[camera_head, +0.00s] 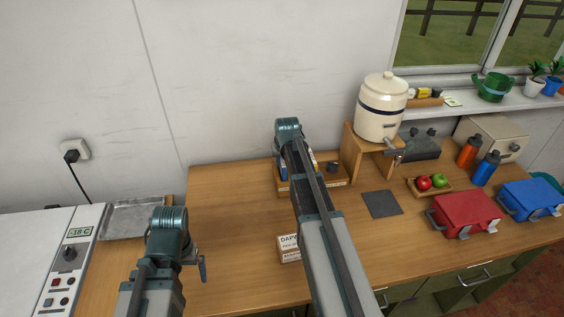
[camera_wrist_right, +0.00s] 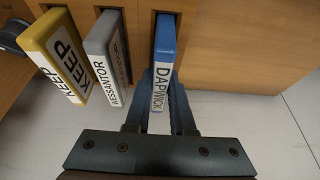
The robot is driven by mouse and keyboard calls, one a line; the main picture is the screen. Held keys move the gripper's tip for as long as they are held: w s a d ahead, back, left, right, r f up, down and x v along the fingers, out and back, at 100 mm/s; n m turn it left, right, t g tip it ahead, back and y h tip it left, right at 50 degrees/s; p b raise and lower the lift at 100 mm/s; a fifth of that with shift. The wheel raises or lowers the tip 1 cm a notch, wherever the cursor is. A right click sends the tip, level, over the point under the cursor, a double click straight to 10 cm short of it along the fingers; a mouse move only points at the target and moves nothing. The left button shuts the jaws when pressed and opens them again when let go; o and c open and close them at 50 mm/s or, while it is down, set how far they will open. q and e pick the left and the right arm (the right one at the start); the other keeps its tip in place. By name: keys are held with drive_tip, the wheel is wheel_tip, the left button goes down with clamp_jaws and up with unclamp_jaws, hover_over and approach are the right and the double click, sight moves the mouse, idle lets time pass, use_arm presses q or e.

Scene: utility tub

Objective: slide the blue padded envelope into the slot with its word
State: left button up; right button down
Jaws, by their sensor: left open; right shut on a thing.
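The blue padded envelope (camera_wrist_right: 165,45), with a white label reading "DAPWICK", is between the fingers of my right gripper (camera_wrist_right: 162,84) in the right wrist view. Its far end is at a dark slot in the wooden rack (camera_wrist_right: 215,40), apparently partly inside. A yellow item (camera_wrist_right: 52,52) labelled "KEEP" and a grey item (camera_wrist_right: 104,60) stand in other slots beside it. In the head view my right arm hides its gripper and much of the rack (camera_head: 337,182). My left gripper (camera_head: 201,263) is open and empty, low at the left, away from the rack.
A small box (camera_head: 290,255) with "DAPW..." lettering stands beside my right forearm. A beige dispenser (camera_head: 382,108) on a wooden stand is right of the rack. A dark mat (camera_head: 382,204), a fruit tray (camera_head: 430,187) and a red case (camera_head: 466,213) lie further right.

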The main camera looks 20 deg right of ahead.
drive_tip(key=c, duration=0.7)
unclamp_jaws()
drive_tip(key=shift+f, duration=0.1)
use_arm(q)
wheel_tip(320, 180, up, 13)
drive_tip(key=p, duration=1.2)
drive_tip(key=shift+p, duration=0.4)
use_arm(e)
drive_tip(key=v, duration=1.4)
use_arm(q)
drive_tip(key=shift+f, duration=0.2)
use_arm(e)
drive_tip(key=shift+f, duration=0.1)
